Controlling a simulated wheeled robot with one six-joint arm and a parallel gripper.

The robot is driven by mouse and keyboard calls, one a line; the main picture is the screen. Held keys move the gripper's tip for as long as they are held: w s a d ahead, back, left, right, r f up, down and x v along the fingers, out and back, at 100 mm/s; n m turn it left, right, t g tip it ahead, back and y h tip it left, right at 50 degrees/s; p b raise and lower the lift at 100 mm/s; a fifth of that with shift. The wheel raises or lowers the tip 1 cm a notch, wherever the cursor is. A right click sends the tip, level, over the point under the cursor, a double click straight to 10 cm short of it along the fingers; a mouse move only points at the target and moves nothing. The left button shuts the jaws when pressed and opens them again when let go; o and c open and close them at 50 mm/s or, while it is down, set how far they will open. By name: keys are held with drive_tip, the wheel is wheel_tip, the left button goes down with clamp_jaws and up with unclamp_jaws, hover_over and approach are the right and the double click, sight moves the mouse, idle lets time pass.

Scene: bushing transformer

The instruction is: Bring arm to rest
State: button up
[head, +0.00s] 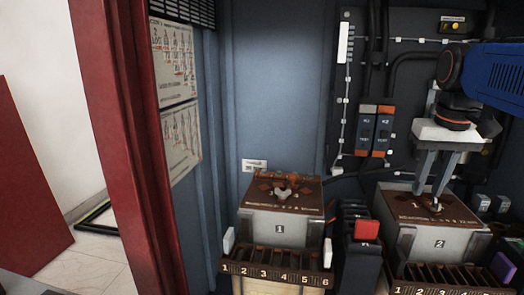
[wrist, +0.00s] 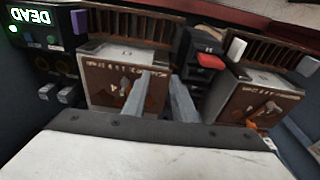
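My gripper (head: 429,198) hangs fingers-down over the transformer box marked 2 (head: 438,243) at the right of the head view. In the wrist view, the two grey fingers of my gripper (wrist: 163,76) stand apart, with nothing visible between them. The box's brown top plate carries a small knob (wrist: 125,86), which shows beside the left finger in that view. I cannot tell how far the fingertips are above the plate. My blue arm enters from the right edge of the head view.
Transformer box 1 (head: 279,228) stands left, behind a numbered slotted rack (head: 277,268). A dark unit with a red block (head: 366,230) stands between the boxes. A lit "DEAD" display (wrist: 30,16) shows in the wrist view. A red door frame (head: 124,140) borders the left.

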drive_tip(key=s+a+f+t, duration=0.1)
drive_tip(key=s+a+f, duration=0.2)
drive_tip(key=f, duration=0.4)
drive_tip(key=s+a+f+n+t, duration=0.1)
drive_tip(key=s+a+f, duration=0.2)
drive_tip(key=s+f, duration=0.3)
drive_tip(key=s+a+f+n, duration=0.1)
drive_tip(key=s+a+f, duration=0.2)
drive_tip(key=f, duration=0.5)
drive_tip(key=shift+s+f+t, duration=0.2)
drive_tip(key=shift+s+t, duration=0.2)
drive_tip(key=shift+s, duration=0.25)
